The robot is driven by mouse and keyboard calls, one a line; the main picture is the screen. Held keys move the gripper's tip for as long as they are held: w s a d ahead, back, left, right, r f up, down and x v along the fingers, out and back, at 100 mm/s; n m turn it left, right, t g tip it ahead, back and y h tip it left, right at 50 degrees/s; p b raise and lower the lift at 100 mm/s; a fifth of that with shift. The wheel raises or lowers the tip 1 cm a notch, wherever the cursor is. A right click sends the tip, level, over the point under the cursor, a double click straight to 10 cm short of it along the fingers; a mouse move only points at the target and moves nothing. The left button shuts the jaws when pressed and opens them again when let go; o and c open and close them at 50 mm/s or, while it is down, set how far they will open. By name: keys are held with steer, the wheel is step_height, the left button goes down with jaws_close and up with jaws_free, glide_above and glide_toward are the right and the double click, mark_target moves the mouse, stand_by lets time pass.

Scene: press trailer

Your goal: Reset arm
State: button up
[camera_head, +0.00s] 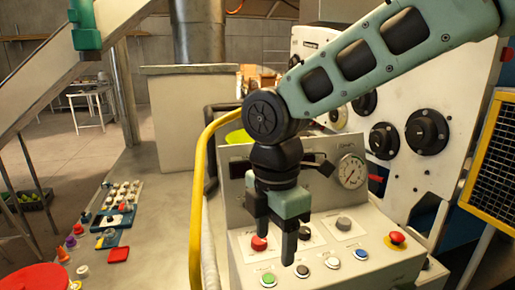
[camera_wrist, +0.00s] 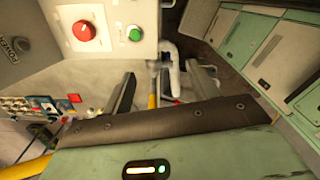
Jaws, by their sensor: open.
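My gripper (camera_head: 275,240) hangs from my arm in front of the sloped control panel (camera_head: 385,268) in the head view. Its two dark fingers point down, apart, with nothing seen between them. One finger stands close beside the red button (camera_head: 259,243) in the picture; I cannot tell whether it touches anything. In the wrist view the fingers (camera_wrist: 165,90) are spread apart. A red button (camera_wrist: 84,31) and a green button (camera_wrist: 134,34) on a pale panel show above them there.
The panel also carries a green button (camera_head: 268,281), a blue button (camera_head: 360,254), a red mushroom button (camera_head: 397,238) and a gauge (camera_head: 351,171). A yellow hose (camera_head: 197,205) rises left of it. A counter (camera_head: 160,215) holds small coloured parts. A yellow-framed mesh (camera_head: 490,150) stands right.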

steer(key=s+d+f+m+b, duration=0.1)
steer(key=s+d+f+m, duration=0.2)
steer(key=s+d+m, duration=0.2)
steer(key=s+d+f+m+b, duration=0.1)
steer(key=s+d+f+m, duration=0.3)
steer(key=s+m, duration=0.6)
steer(key=shift+s+d+m+y, duration=0.25)
steer(key=shift+d+m, duration=0.35)
steer(key=shift+d, duration=0.6)
steer(key=shift+f, duration=0.1)
